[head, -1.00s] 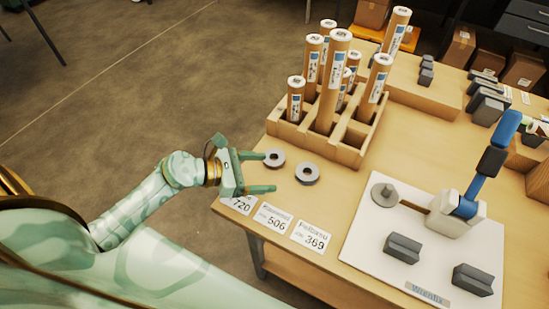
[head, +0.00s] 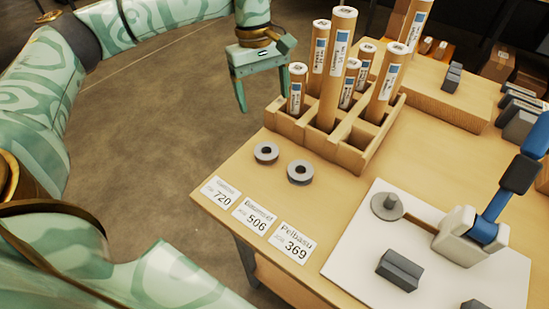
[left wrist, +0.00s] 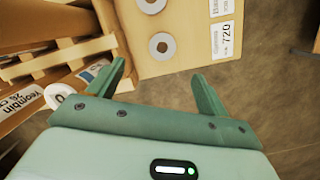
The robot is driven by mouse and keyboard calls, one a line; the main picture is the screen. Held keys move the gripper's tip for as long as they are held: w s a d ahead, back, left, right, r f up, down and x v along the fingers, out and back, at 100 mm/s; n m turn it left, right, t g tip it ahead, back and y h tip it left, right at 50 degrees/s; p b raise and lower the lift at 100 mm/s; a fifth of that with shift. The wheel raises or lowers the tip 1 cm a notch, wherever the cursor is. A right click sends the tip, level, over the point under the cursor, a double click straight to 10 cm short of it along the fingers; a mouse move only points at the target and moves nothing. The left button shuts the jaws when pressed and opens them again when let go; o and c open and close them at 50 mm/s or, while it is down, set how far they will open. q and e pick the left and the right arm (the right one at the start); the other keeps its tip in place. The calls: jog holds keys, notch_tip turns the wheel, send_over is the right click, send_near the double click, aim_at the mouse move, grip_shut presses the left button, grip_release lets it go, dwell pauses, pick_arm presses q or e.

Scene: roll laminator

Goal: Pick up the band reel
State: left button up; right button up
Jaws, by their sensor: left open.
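Two grey ring-shaped reels lie flat on the table, apart from each other: the left reel (head: 266,153) nearer the table's left edge, the right reel (head: 300,172) beside it. I cannot tell which one is the band reel. My left gripper (head: 262,95) is open and empty, fingers pointing down, over the floor beyond the table edge and left of the tube rack. In the left wrist view one reel (left wrist: 162,46) shows whole ahead of the open fingers, and the other (left wrist: 151,4) is cut by the top edge. My right gripper is out of view.
A wooden rack (head: 356,158) with several upright labelled tubes stands close to my left gripper. Cards 720 (head: 221,195), 506 (head: 253,217) and 369 (head: 292,243) lie along the front edge. A white board (head: 345,255) carries a blue-handled device (head: 487,210) and a round spindle (head: 388,205).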

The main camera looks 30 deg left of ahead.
pick_arm(q)
jog(key=a, duration=0.1)
jog(key=b, duration=0.3)
send_over(266, 146)
jog(key=s, duration=0.1)
notch_tip(266, 146, down, 10)
jog(key=shift+f, duration=0.1)
jog(key=f, duration=0.1)
jog(key=f+b, duration=0.1)
jog(key=f, duration=0.1)
jog(key=f+b, duration=0.1)
jog(key=f, duration=0.1)
jog(key=shift+d, duration=0.35)
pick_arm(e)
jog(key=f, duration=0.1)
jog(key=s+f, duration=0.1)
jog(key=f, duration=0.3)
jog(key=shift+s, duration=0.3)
pick_arm(q)
jog(key=c, duration=1.1)
